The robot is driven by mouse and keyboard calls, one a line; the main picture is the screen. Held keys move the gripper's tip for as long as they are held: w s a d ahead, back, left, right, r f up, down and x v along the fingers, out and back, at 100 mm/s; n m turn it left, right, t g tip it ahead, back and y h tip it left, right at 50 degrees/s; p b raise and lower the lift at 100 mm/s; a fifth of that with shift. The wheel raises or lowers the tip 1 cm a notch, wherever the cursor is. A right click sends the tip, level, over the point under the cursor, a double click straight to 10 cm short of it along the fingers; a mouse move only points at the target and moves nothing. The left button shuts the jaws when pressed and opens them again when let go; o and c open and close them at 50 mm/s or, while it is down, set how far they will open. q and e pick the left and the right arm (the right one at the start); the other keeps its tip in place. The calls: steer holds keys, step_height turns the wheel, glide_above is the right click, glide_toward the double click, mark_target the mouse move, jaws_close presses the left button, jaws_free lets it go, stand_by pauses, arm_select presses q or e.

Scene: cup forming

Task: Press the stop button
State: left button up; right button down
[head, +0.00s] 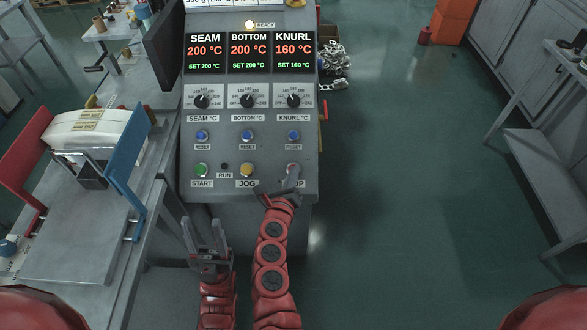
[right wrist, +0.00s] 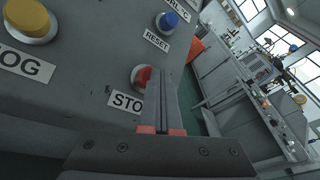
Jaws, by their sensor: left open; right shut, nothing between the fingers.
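The red stop button (right wrist: 140,76) sits on the grey control panel (head: 222,185) at its lower right, above a partly covered STOP label (right wrist: 125,101). In the head view my right gripper (head: 291,176) is over the button and hides most of it and part of its label. In the right wrist view my right gripper (right wrist: 166,80) is shut and empty, its fingers overlapping the button's right side. I cannot tell whether the fingertips touch the button. My left gripper (head: 204,236) is open and empty, low in front of the panel's left side.
The green start button (head: 201,170), yellow jog button (head: 247,170) and blue reset buttons (head: 247,135) are on the same panel. The displays read SEAM 200, BOTTOM 200 and KNURL 160 °C. A bench (head: 80,250) stands on the left. The floor (head: 410,200) on the right is clear.

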steer(key=shift+s+r+p, duration=0.3)
steer(key=shift+s+r, duration=0.2)
steer(key=shift+r, duration=0.2)
steer(key=s+r+p, duration=0.1)
steer(key=r, duration=0.1)
steer(key=s+r+p, duration=0.1)
steer(key=s+r, duration=0.1)
stand_by(0.3)
stand_by(0.6)
